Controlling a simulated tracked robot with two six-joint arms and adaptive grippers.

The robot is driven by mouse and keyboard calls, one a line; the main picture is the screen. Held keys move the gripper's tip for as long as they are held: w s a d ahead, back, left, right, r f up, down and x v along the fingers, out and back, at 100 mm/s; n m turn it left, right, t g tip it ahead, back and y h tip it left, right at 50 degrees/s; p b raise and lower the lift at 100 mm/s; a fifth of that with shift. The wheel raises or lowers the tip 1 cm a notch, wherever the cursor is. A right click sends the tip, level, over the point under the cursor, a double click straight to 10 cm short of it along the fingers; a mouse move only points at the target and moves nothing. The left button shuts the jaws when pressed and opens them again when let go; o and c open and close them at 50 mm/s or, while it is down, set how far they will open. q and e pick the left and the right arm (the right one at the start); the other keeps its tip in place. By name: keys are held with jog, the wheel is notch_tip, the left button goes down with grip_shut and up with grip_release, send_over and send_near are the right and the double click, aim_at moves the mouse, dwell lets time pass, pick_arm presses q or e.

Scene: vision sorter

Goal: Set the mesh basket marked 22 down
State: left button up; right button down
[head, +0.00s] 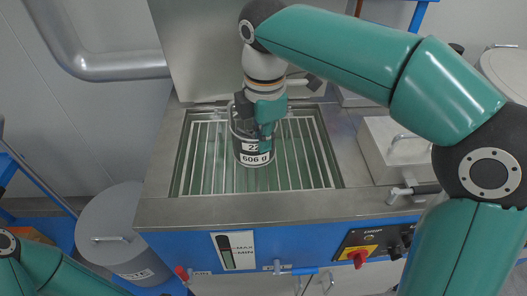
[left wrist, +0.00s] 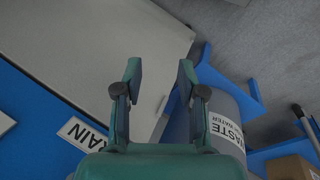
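The mesh basket marked 22 (head: 248,152) is a grey cylinder with a white label reading 22 and 606. In the head view it is upright over the bar rack (head: 206,165) of the tank. I cannot tell whether its bottom touches the bars. My right gripper (head: 262,122) reaches down from above and appears shut on the basket's upper right side, hiding part of its rim. My left gripper (left wrist: 158,82) is open and empty in the left wrist view, far from the basket.
The tank's steel rim (head: 262,207) surrounds the rack, with bare bars left and right of the basket. A lidded box (head: 392,155) stands on the right. A grey waste bin (head: 112,232) stands at the left; it also shows in the left wrist view (left wrist: 222,100).

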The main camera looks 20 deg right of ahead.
aim_at(263, 163)
jog(key=shift+f, duration=1.6)
jog(key=shift+b, duration=0.3)
jog(key=c, duration=1.3)
grip_release()
jog(key=shift+f, duration=0.15)
notch_tip(263, 163, up, 12)
jog(key=p, duration=0.3)
jog(key=shift+s, duration=0.15)
